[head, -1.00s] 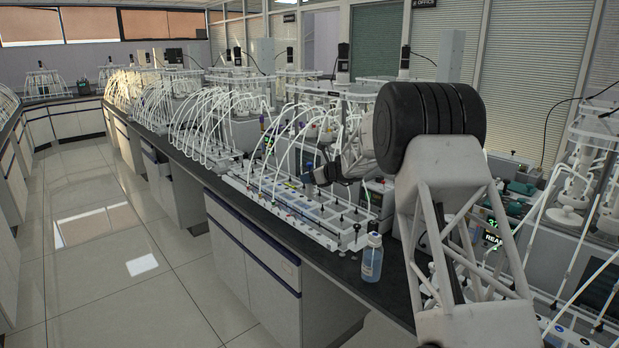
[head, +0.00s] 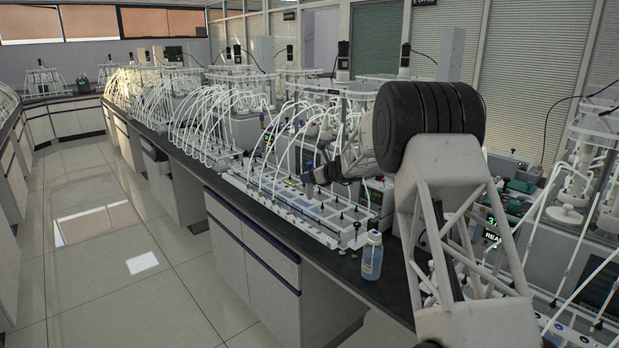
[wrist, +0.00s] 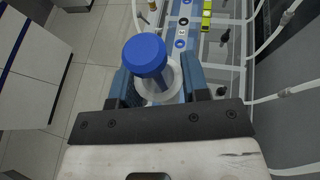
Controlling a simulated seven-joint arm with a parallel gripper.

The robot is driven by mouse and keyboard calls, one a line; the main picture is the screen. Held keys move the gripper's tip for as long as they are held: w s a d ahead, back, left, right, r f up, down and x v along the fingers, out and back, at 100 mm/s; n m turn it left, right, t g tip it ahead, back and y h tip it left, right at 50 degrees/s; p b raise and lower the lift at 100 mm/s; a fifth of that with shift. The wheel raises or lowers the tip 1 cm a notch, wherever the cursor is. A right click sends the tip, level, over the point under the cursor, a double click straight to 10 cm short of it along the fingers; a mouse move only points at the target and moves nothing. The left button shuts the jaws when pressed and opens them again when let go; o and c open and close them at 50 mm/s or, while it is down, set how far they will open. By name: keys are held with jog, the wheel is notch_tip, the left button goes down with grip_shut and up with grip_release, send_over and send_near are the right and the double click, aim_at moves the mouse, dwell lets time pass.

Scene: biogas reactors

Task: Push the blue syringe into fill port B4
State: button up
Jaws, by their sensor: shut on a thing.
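In the wrist view the blue syringe (wrist: 146,56) shows from above, with a round blue plunger top and a pale, clear flange below it. My gripper (wrist: 160,82) is shut on it, one finger on each side. The syringe's lower end is hidden beneath its top and flange. In the head view my gripper (head: 318,177) is over the white port rack (head: 290,205) on the bench. Several ringed ports (wrist: 181,43) run in a row just beyond the syringe in the wrist view. I cannot read which one is B4.
White tubes (head: 290,130) arch over the rack and around my gripper. A yellow level (wrist: 206,14) and dark knobs (wrist: 224,62) lie right of the ports. A bottle of blue liquid (head: 372,257) stands near the bench's front edge. The floor (head: 130,240) in front is clear.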

jog(key=o, duration=0.9)
jog(key=shift+o, duration=0.2)
jog(key=shift+d, duration=0.1)
jog(key=v, duration=0.7)
jog(key=shift+s+d, duration=0.15)
jog(key=shift+d, duration=0.05)
jog(key=shift+r, duration=0.15)
